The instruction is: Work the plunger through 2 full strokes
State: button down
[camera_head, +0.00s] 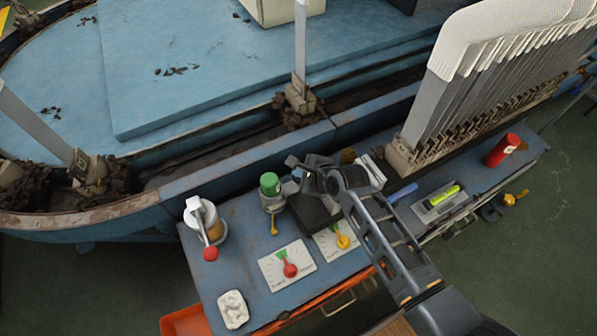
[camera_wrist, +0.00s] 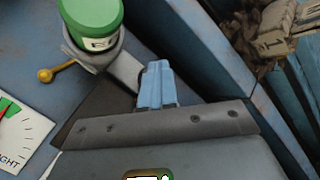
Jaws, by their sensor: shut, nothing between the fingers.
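A green-capped cylinder (camera_head: 270,185) stands in a grey holder on the blue bench, with a small brass knob (camera_head: 273,229) below it. It also shows at the upper left of the wrist view (camera_wrist: 92,22). A white pot-like device (camera_head: 207,222) with a red ball (camera_head: 210,254) on its lever stands further left. I cannot tell for sure which part is the plunger. My gripper (camera_head: 303,172) is above the bench, just right of the green cap and apart from it. Its blue fingertips (camera_wrist: 155,84) are shut and empty in the wrist view.
A dark box (camera_head: 312,212) lies under my gripper. Two dial cards, one with a red knob (camera_head: 289,270) and one with a yellow knob (camera_head: 343,241), lie in front. A red cylinder (camera_head: 502,150) stands far right. The rusty rail and tall white sock forms rise behind.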

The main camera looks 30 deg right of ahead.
jog(key=shift+s+f, duration=0.1)
jog(key=shift+f, duration=0.4)
dwell(0.4)
jog(key=shift+r, duration=0.1)
jog(key=shift+r+p, duration=1.65)
jog(key=shift+p, duration=0.2)
notch_tip(320, 180, up, 5)
jog(key=p, duration=0.5)
dwell(1.1)
